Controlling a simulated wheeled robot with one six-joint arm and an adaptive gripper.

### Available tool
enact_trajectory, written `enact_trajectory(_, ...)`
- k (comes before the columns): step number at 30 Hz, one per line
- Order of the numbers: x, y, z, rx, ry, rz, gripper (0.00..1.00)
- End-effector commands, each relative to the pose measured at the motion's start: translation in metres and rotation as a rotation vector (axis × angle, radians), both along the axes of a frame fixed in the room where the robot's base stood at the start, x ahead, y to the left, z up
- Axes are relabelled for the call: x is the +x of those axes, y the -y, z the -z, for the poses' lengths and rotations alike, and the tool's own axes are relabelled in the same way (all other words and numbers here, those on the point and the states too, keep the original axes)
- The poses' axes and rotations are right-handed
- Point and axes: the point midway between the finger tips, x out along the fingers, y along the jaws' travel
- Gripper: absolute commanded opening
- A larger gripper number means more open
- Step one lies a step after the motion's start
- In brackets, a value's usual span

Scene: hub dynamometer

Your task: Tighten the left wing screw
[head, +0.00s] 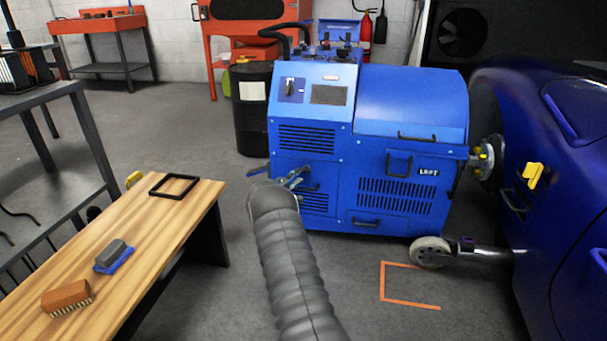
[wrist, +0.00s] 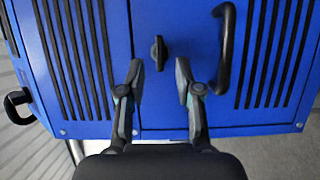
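The blue dynamometer cabinet (head: 335,150), labelled LEFT, stands ahead of me. In the wrist view a small black wing screw (wrist: 158,52) sits on its blue panel, with its wing upright in the picture. My gripper (wrist: 159,73) is open and empty. Its two fingertips stand left and right of the screw's line, with the screw showing just beyond them between the tips. I cannot tell the remaining gap in depth. In the head view my gripper (head: 292,178) is by the cabinet's lower left front, and I cannot make out the screw there.
A black handle (wrist: 226,45) is close to the right finger, between slotted vents. A wooden bench (head: 150,235) with brushes and a black frame stands left. A blue car (head: 555,150) is at right, with a caster wheel (head: 430,252) near it. Floor between is partly clear.

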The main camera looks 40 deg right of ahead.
Motion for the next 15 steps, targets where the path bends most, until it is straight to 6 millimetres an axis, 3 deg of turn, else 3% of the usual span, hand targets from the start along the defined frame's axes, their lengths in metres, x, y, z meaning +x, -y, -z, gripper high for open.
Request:
enact_trajectory(6,0.009,0.029,0.001,0.0,0.001,0.0,0.34)
enact_trajectory(15,0.014,0.042,0.0,0.0,0.0,-0.002,0.34)
